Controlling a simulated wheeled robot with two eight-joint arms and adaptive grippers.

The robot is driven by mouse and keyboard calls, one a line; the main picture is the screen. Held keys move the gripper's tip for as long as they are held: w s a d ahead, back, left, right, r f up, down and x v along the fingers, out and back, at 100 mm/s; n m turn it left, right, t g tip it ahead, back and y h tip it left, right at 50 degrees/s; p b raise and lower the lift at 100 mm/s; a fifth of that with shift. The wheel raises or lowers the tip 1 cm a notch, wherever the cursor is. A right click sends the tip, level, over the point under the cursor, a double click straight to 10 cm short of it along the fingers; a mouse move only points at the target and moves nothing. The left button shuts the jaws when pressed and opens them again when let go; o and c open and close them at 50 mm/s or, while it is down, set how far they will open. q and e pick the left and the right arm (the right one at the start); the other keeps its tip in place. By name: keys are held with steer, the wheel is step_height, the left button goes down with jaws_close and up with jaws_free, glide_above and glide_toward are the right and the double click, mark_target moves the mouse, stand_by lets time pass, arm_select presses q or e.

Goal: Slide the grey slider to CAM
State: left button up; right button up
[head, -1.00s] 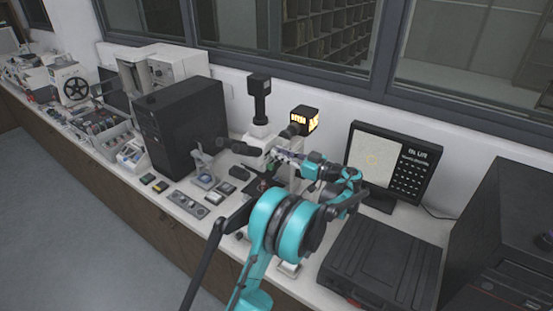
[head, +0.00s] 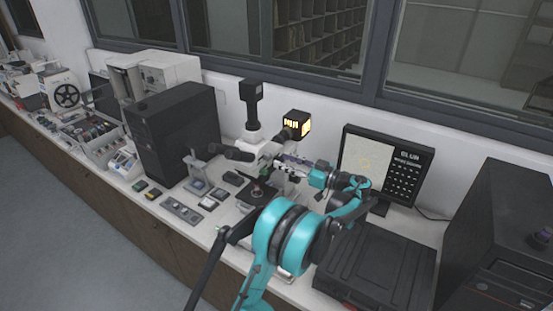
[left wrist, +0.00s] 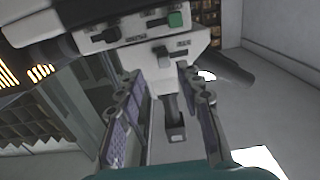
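The microscope (head: 256,146) stands on the bench in the head view. Its side fills the top of the left wrist view, with small labelled controls: a dark knob (left wrist: 105,37), a green knob (left wrist: 175,19) and a grey-black knob (left wrist: 163,57). A dark grey rod with a square end (left wrist: 175,130) sticks out below them. I cannot read the labels or tell for sure which is the grey slider. My left gripper (head: 281,162) is beside the microscope. In the left wrist view its fingers (left wrist: 166,118) are open on both sides of the rod, apparently not touching it. My right gripper is out of view.
A lit lamp box (head: 297,123) is behind the microscope. A monitor (head: 387,163) and a black case (head: 378,262) are to the right. A black tower (head: 178,133) stands left. Small devices (head: 181,210) lie along the bench front.

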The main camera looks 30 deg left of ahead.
arm_select(q)
steer(key=d, duration=0.7)
steer(key=shift+s+d, duration=0.25)
steer(key=s+a+f+m+t+h+b, duration=0.1)
steer(key=s+a+f+m+h+b, duration=0.1)
steer(key=s+f+m+h+b, duration=0.3)
steer(key=s+a+f+m+t+h+b, duration=0.1)
steer(key=s+a+m+h+b, duration=0.2)
steer(key=s, duration=0.4)
steer(key=s+d+f+m+t+h+b, duration=0.1)
steer(key=s+d+f+m+h+b, duration=0.2)
steer(key=s+f, duration=0.5)
steer(key=s+d+f+m+t+h+b, duration=0.2)
steer(key=s+d+f+m+h, duration=0.4)
steer(key=s+d, duration=0.4)
step_height(320, 180, down, 2)
steer(key=shift+s+d+f+t+h+b, duration=0.25)
steer(key=shift+s+h+b, duration=0.25)
steer(key=shift+s+b, duration=0.3)
